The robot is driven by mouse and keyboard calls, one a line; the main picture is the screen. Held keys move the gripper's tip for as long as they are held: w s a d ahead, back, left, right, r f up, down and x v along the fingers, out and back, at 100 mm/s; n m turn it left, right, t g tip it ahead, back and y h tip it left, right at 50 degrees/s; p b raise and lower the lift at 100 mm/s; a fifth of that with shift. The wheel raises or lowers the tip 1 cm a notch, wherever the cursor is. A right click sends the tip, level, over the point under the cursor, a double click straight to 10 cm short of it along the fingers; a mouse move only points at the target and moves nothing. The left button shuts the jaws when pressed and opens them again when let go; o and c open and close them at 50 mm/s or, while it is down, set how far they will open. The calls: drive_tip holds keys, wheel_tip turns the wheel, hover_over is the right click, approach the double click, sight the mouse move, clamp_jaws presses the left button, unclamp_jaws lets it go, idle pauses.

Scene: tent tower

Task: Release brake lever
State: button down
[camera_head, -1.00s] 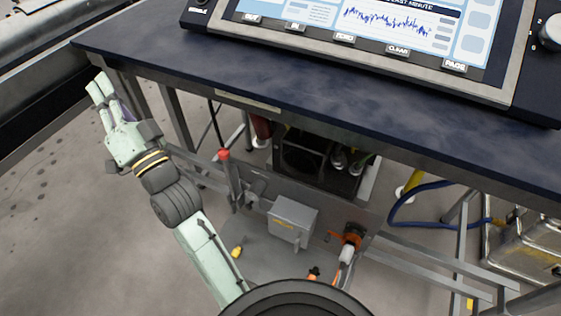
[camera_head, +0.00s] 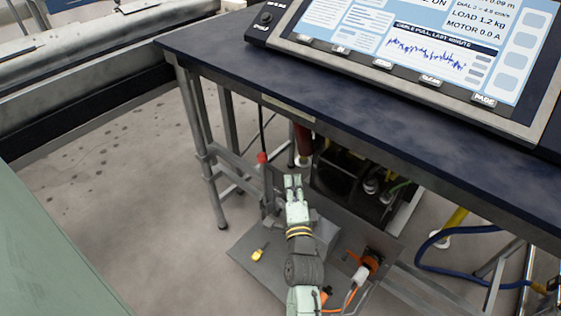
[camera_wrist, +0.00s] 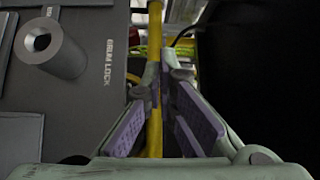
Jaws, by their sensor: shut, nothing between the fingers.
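The brake lever appears to be the upright grey handle (camera_head: 267,188) with a red knob (camera_head: 262,158), under the front of the dark table in the head view. It looks upright. My gripper (camera_head: 293,182) is just right of the handle, its fingers pointing away under the table; contact cannot be told. In the wrist view, my gripper (camera_wrist: 160,85) is shut and empty, and a yellow pipe shows behind the fingers. The lever is not clearly visible there. A grey panel marked "DRUM LOCK" (camera_wrist: 108,62), with a round hollow post (camera_wrist: 50,46), stands to the left.
The dark tabletop (camera_head: 215,55) overhangs the work area and carries a display console (camera_head: 400,60). A table leg (camera_head: 207,150) stands left of the lever. An orange-fitted part (camera_head: 368,264) and blue hose (camera_head: 437,240) are at right. A yellow object (camera_head: 259,254) lies on the base plate.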

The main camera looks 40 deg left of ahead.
drive_tip(key=shift+r, duration=0.1)
drive_tip(key=f+p+x, duration=0.1)
drive_tip(key=p+x, duration=0.1)
drive_tip(key=x, duration=0.8)
drive_tip(key=shift+s+a+r+p, duration=0.2)
drive_tip(key=shift+s+a+p, duration=0.25)
drive_tip(key=shift+s, duration=0.4)
drive_tip(key=shift+s+a+r+p, duration=0.2)
drive_tip(key=shift+s+a+p, duration=0.15)
drive_tip(key=shift+s+a, duration=0.4)
drive_tip(key=shift+s+d, duration=0.1)
drive_tip(key=shift+d, duration=0.05)
drive_tip(key=shift+s+f, duration=0.1)
